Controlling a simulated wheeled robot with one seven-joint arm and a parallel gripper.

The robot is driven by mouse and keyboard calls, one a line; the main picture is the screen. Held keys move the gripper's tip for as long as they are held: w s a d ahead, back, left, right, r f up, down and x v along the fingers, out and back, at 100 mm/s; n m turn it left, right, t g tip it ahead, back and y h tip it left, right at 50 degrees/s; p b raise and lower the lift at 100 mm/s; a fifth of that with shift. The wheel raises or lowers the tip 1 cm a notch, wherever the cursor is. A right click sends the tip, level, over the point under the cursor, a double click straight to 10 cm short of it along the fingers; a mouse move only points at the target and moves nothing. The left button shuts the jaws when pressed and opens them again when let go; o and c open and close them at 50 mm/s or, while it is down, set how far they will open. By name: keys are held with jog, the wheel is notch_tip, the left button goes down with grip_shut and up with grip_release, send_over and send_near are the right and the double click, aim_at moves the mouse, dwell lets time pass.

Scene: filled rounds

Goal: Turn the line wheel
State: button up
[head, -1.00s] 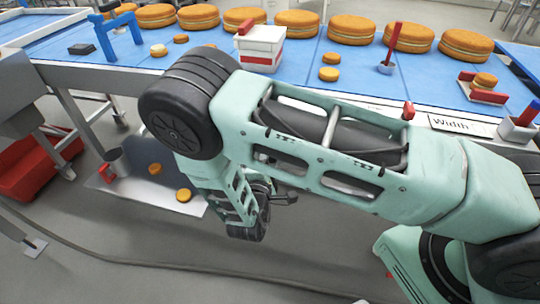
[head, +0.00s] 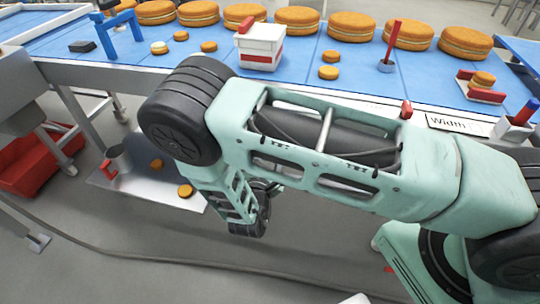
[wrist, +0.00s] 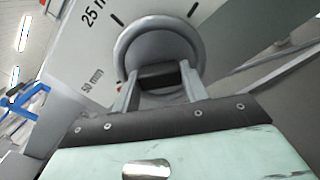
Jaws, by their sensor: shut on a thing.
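In the wrist view a round grey wheel (wrist: 118,50) with a raised rim sits on a pale dial plate (wrist: 72,50). The plate has black ticks, the marks "25 m…" (cut off) and "50 mm", and a small red mark by the wheel's lower left. My gripper (wrist: 161,82) is shut on the wheel, its two fingers reaching into the wheel's face on either side of a dark bar at its middle. The fingertips' exact contact is partly hidden.
A blue conveyor table (head: 283,66) carries several large orange cakes (head: 352,26), small cakes (head: 329,72) and a white-and-red box (head: 260,52). A "Width" sign (head: 452,124) is on its front edge. A metal tray (head: 142,184) stands low at left, beside a red crate (head: 32,165).

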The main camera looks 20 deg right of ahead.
jog(key=shift+f, duration=0.1)
dwell(0.5)
jog(key=o, duration=1)
jog(key=shift+s+a, duration=0.1)
jog(key=b+v, duration=0.2)
jog(key=v, duration=1.5)
jog(key=shift+s, duration=0.1)
